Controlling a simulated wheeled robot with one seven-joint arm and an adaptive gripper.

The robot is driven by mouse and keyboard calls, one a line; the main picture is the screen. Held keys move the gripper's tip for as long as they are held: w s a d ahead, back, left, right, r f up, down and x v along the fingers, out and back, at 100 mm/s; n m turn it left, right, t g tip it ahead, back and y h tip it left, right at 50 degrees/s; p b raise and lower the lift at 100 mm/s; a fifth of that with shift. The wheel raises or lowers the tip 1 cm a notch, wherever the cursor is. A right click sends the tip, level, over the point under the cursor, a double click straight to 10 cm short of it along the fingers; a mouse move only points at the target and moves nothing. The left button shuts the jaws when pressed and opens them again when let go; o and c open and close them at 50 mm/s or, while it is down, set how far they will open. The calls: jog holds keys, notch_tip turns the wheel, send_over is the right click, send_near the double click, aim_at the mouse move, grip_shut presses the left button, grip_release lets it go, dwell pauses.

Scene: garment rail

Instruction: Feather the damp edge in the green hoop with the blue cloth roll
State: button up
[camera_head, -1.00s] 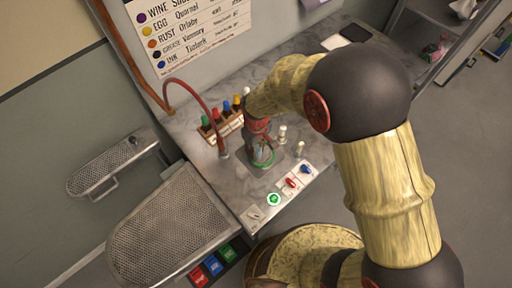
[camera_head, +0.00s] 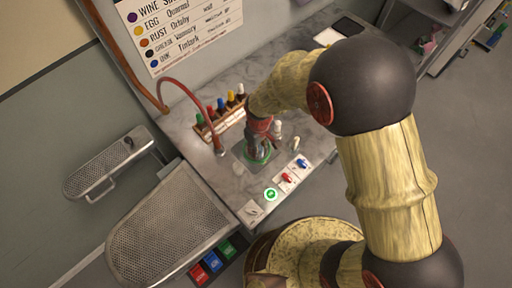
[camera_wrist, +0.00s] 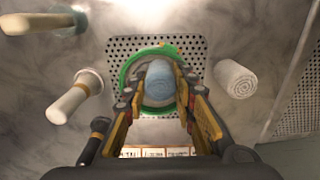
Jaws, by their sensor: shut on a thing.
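My gripper (camera_wrist: 160,88) is shut on the blue cloth roll (camera_wrist: 159,72), which stands between its fingertips in the wrist view. The roll's end is inside the green hoop (camera_wrist: 128,68), over the pale fabric. I cannot tell whether the roll touches the fabric, and no damp edge can be made out. The hoop lies on a perforated plate (camera_wrist: 190,47). In the head view my gripper (camera_head: 258,148) points down at the green hoop (camera_head: 257,159), hiding most of the roll and the hoop's inside.
A white cloth roll (camera_wrist: 236,78) stands right of the hoop and a white-capped item (camera_wrist: 72,100) left of it. A rack of colour-capped bottles (camera_head: 220,122) and a red hose (camera_head: 196,98) stand close by. Coloured buttons (camera_head: 287,177) line the front edge.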

jog(key=shift+w+d+r, duration=0.1)
jog(key=shift+w+d, duration=0.3)
jog(key=shift+w, duration=0.2)
jog(key=shift+w, duration=0.55)
jog(key=shift+w+a, duration=0.1)
jog(key=shift+w, duration=0.05)
jog(key=shift+w+a+f, duration=0.15)
jog(key=shift+w+f, duration=0.05)
jog(key=shift+w, duration=0.1)
notch_tip(320, 180, up, 7)
jog(key=p, duration=0.4)
dwell(0.3)
